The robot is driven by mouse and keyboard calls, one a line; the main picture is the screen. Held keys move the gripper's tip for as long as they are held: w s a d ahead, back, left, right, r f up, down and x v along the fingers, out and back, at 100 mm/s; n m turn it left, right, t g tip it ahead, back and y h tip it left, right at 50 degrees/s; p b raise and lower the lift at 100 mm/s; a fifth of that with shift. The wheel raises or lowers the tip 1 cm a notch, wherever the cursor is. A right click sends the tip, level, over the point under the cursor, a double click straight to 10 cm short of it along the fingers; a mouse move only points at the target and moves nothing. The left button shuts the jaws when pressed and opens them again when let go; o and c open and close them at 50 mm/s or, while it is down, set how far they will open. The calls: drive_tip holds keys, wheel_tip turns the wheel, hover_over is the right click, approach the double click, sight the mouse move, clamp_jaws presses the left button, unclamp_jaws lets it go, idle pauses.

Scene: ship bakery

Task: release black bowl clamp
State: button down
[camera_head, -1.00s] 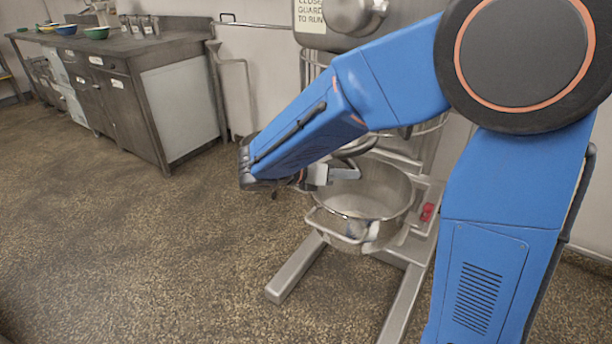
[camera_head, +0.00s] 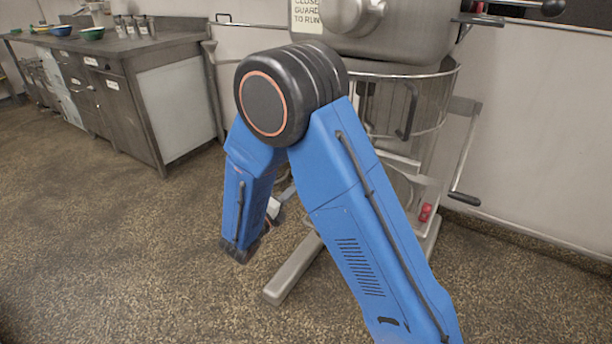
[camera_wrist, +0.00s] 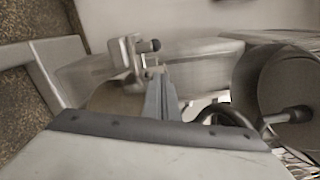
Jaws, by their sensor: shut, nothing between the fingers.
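In the wrist view my gripper (camera_wrist: 160,76) is shut and empty, its fingers together in the middle of the picture. Just beyond the fingertips is a metal bracket (camera_wrist: 127,56) with a short black knob (camera_wrist: 152,45), which looks like the bowl clamp. Whether the fingers touch it I cannot tell. A second black-ended lever (camera_wrist: 294,115) lies at the right. In the head view my blue arm hides most of the mixer bowl and the clamp; only a pale bit of my gripper (camera_head: 273,208) shows beside the forearm.
The mixer (camera_head: 410,40) stands behind my arm, with a wire guard (camera_head: 430,105), a red knob (camera_head: 426,212) and a black-handled crank (camera_head: 464,198). Its foot (camera_head: 292,270) juts out over the floor. A steel counter (camera_head: 130,50) with bowls stands at the left; the floor before it is clear.

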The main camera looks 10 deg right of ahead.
drive_tip(key=shift+w+a+f+n+t+y, duration=0.15)
drive_tip(key=shift+f+n+t, duration=0.05)
drive_tip(key=shift+f+n, duration=0.2)
drive_tip(key=shift+w+a+f+n+t+y, duration=0.15)
drive_tip(key=shift+f+n+t, duration=0.1)
drive_tip(key=shift+n, duration=0.15)
drive_tip(key=shift+d, duration=0.1)
drive_tip(key=shift+x, duration=4.95)
